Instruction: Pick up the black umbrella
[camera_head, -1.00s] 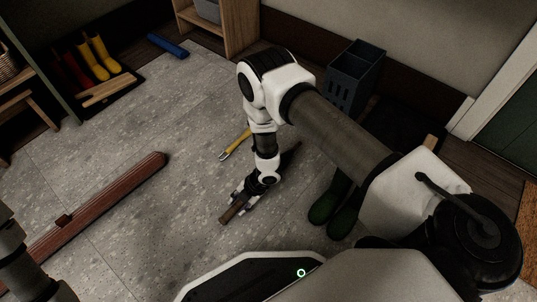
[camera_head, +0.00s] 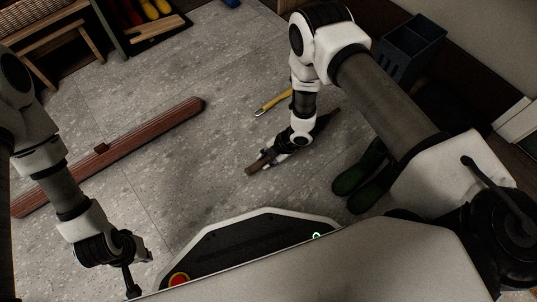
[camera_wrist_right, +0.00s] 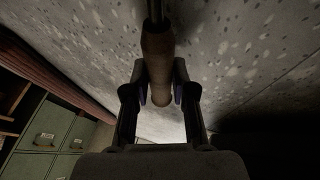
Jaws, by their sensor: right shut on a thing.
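The black umbrella (camera_head: 325,121) has a brown wooden handle (camera_head: 257,167) that points to the lower left in the head view. My right gripper (camera_head: 272,159) is shut around the handle. In the right wrist view the handle (camera_wrist_right: 158,62) runs between the two fingers, with a dark shaft (camera_wrist_right: 155,10) beyond it. My right arm hides part of the umbrella in the head view. I cannot tell whether the umbrella touches the floor. My left gripper (camera_head: 131,272) is at the lower left, away from the umbrella; its fingers are too unclear to judge.
A yellow-handled tool (camera_head: 273,101) lies close behind the umbrella. Dark green boots (camera_head: 361,169) stand to its right. A long reddish-brown beam or bench (camera_head: 130,148) lies at left. A dark bin (camera_head: 413,48) stands at the back right. Grey floor between is clear.

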